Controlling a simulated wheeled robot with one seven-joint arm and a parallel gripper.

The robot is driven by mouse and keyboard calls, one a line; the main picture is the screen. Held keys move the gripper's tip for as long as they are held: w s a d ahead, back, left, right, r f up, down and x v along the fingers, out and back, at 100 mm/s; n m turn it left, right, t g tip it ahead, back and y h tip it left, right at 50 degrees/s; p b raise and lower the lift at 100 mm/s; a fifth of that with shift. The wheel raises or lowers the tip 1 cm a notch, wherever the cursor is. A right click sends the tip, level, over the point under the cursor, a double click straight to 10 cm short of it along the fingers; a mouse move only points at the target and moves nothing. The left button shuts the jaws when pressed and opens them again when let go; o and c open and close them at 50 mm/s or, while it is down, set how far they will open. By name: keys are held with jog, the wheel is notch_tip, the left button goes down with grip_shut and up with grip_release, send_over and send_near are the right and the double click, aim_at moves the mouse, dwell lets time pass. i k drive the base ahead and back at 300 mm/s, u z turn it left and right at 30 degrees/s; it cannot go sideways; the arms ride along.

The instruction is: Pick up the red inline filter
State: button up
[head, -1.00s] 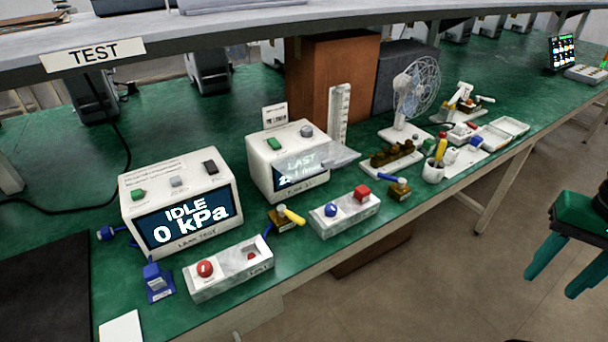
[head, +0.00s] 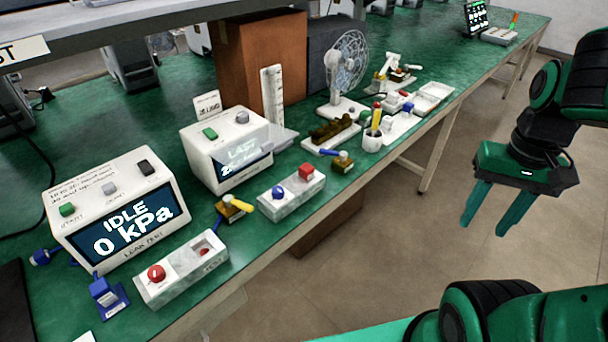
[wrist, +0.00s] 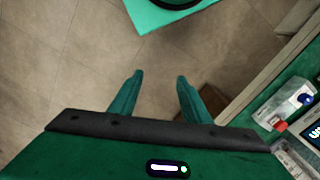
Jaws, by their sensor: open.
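My gripper (head: 485,228) hangs open and empty over the floor at the right of the head view, well off the green bench. Its two open fingers also show in the wrist view (wrist: 160,76), with only floor between them. I cannot tell for sure which red part is the inline filter. A small red part (head: 403,94) lies among the white trays at the bench's far right, too small to make out.
The green bench (head: 250,262) carries a leak tester (head: 118,210) reading IDLE 0 kPa, a second white instrument (head: 225,148), a fan (head: 348,60) and a white cup of tools (head: 372,143). A shelf overhangs the back. Open floor (head: 400,240) lies in front.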

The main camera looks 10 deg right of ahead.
aim_at(307, 172)
jog(key=k, duration=1.15)
jog(key=z, duration=0.7)
jog(key=i, duration=1.15)
jog(key=u, duration=0.2)
